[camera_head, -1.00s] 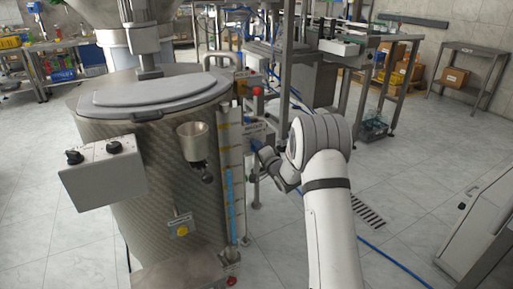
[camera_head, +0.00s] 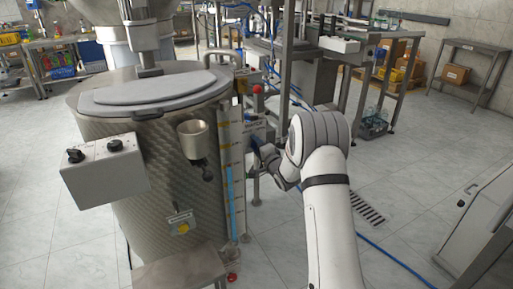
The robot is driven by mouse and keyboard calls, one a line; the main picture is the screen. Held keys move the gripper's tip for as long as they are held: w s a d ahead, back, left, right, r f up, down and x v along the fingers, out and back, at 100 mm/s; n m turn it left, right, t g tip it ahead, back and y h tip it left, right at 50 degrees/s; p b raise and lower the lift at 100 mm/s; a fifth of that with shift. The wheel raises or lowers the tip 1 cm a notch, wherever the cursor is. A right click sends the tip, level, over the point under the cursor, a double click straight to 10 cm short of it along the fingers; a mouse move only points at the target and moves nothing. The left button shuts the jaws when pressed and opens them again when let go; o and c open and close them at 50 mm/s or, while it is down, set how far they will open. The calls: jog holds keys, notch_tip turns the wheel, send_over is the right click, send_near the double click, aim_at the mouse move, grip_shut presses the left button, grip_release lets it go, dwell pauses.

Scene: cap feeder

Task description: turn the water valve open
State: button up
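A small blue part (camera_head: 252,141), which may be the water valve's handle, shows beside the pale labelled panel (camera_head: 256,128) to the right of the large steel tank (camera_head: 150,220). It is too small and too covered to tell whether it is the valve or how it is turned. My white arm reaches up from the bottom right, and its wrist bends left toward this spot. My gripper (camera_head: 259,160) is small and dark at the wrist's end, close to the blue part. I cannot tell whether they touch or whether its fingers are open.
A clear level tube with blue liquid (camera_head: 229,200) runs down the tank's right side. A grey control box (camera_head: 105,172) with two black knobs is at the tank's front. A metal step (camera_head: 178,268) stands before the tank. A blue hose (camera_head: 395,262) crosses the floor at right.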

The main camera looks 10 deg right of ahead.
jog(key=shift+o, duration=1)
jog(key=shift+r, duration=0.1)
jog(key=v, duration=0.7)
jog(key=shift+s+d+p, duration=0.15)
jog(key=shift+s+p, duration=0.2)
jog(key=shift+p, duration=0.1)
jog(key=s+d+r+n+g+h+p, duration=0.1)
jog(key=s+r+n+g+h+p, duration=0.15)
jog(key=s+r+p, duration=0.5)
jog(key=s+d+r+n+g+h+p, duration=0.1)
jog(key=s+r+n+g+h+p, duration=0.25)
jog(key=r, duration=0.75)
jog(key=s+a+r+n+g+p, duration=0.1)
jog(key=s+r+n+g+p, duration=0.1)
jog(key=s, duration=0.8)
jog(key=s+a+r+n+g+p, duration=0.2)
jog(key=s+r+g+p, duration=0.1)
jog(key=s, duration=0.8)
jog(key=s+a+r+n+g+p, duration=0.1)
jog(key=s+r+n+g+p, duration=0.1)
jog(key=s, duration=0.8)
notch_tip(320, 180, up, 3)
jog(key=shift+s+a+r+g+p, duration=0.1)
jog(key=shift+s+a+g+p, duration=0.15)
jog(key=shift+g+p, duration=0.65)
